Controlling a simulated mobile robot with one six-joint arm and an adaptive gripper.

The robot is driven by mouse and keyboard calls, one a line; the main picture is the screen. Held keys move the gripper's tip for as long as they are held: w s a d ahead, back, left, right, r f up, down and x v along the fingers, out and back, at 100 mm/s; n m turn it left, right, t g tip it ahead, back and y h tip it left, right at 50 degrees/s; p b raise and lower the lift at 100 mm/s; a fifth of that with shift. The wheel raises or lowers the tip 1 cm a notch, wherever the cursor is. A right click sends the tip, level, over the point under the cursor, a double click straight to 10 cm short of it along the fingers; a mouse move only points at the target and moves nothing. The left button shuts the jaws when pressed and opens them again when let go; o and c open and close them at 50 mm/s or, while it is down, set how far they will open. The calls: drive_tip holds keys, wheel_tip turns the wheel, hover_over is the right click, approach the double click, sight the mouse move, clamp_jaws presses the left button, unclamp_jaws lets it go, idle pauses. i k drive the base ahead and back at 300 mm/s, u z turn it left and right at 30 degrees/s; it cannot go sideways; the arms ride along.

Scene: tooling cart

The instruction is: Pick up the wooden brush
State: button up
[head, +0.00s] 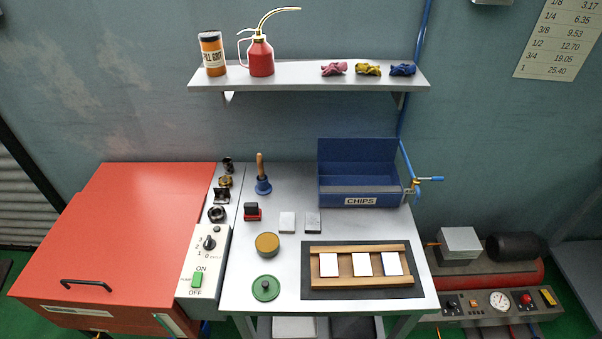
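An upright item with a wooden handle and a flared blue lower part (262,176) stands at the back left of the grey bench top (290,262). It is the only handled wooden item I see on the bench, but whether it is the brush or something bell-like, I cannot tell. Its underside is hidden. Nothing touches it. My gripper is not in view.
A blue CHIPS bin (358,187) stands at the back right. In front are a red-and-black block (252,212), two small blocks, a round tin (267,245), a green disc (266,288) and a wooden rack (338,285). A shelf (300,76) overhangs behind.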

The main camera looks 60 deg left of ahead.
sight(261, 166)
drive_tip(key=z, duration=0.7)
drive_tip(key=k, duration=1.85)
drive_tip(key=u, duration=3.2)
drive_tip(key=i, duration=0.1)
drive_tip(key=z, duration=1.45)
